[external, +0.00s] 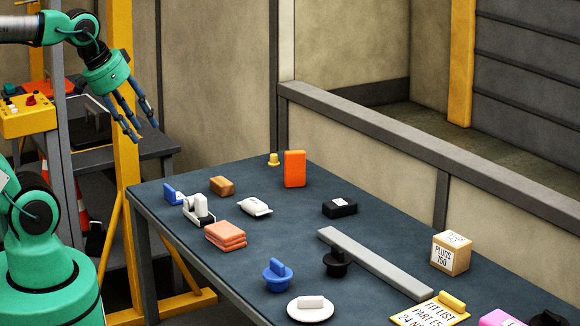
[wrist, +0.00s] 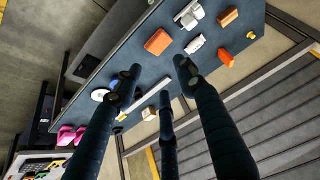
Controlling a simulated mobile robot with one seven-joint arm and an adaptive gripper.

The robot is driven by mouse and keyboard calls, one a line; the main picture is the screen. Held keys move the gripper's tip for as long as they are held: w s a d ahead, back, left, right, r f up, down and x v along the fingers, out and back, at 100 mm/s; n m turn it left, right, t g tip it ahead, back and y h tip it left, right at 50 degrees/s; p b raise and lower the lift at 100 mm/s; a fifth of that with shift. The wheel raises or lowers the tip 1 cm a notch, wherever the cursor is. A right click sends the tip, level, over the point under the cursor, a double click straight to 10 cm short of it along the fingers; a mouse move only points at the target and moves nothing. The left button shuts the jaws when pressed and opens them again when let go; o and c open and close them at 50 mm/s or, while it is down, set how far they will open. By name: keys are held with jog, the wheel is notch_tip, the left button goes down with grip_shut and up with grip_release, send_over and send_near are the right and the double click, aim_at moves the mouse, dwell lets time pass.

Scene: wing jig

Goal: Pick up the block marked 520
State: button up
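I cannot read the marking 520 on any block. A tall orange block (external: 294,169) stands upright at the far end of the table; it also shows in the wrist view (wrist: 226,58). A small brown block (external: 222,186) lies to its left. A black block (external: 340,208) with a white label lies right of the middle. A tan box (external: 450,255) with printed text that looks like "PLUGS" stands near the right edge. My gripper (external: 142,128) is open and empty, high beyond the table's left corner. Its spread fingers (wrist: 157,82) also show in the wrist view.
The dark table (external: 290,235) also holds an orange folded stack (external: 225,235), a white pouch (external: 255,206), a blue knob (external: 277,275), a black knob (external: 336,263), a long grey bar (external: 375,264) and a white dish (external: 310,309). A low wall (external: 400,150) runs behind. A yellow post (external: 124,110) stands beside my gripper.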

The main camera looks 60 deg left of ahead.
jog(key=o, duration=1)
jog(key=shift+r, duration=0.1)
jog(key=w+d+r+g+p, duration=0.15)
jog(key=w+p, duration=0.25)
jog(key=w, duration=0.6)
jog(key=w+r+p, duration=0.2)
jog(key=w+p, duration=0.1)
jog(key=w, duration=0.8)
jog(key=w+d+r+g+p, duration=0.15)
jog(key=w+p, duration=0.25)
jog(key=w, duration=0.6)
jog(key=w+d+f+m+g+p, duration=0.1)
jog(key=w+f+p, duration=0.6)
jog(key=w, duration=0.8)
jog(key=shift+g, duration=0.8)
jog(key=w+f+p, duration=0.1)
jog(key=w+f, duration=0.1)
jog(key=f, duration=0.3)
jog(key=w+d+f+p, duration=0.1)
jog(key=w+f, duration=0.2)
jog(key=f, duration=0.2)
jog(key=w+f+p, duration=0.1)
jog(key=w+f, duration=0.2)
jog(key=f, duration=0.3)
jog(key=shift+d+p, duration=0.4)
